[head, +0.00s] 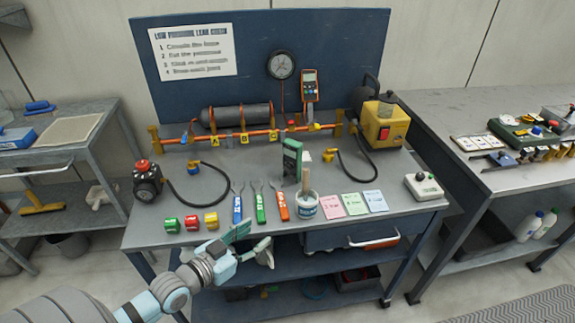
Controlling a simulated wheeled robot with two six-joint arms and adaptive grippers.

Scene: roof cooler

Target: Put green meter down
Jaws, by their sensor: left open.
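The green meter (291,160) stands upright on the grey workbench (160,233), a little right of its middle and behind the brush cup. No gripper touches it. My left gripper (256,242) is open and empty near the front edge of the bench, in front of and left of the meter, well apart from it. My right gripper is not in view.
A cup with a brush (306,204) stands in front of the meter. Tools with blue, green (260,208) and orange handles lie left of it. Coloured blocks (191,222), cards (353,202), an orange pipe (260,134) and a yellow pump (384,122) surround it.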

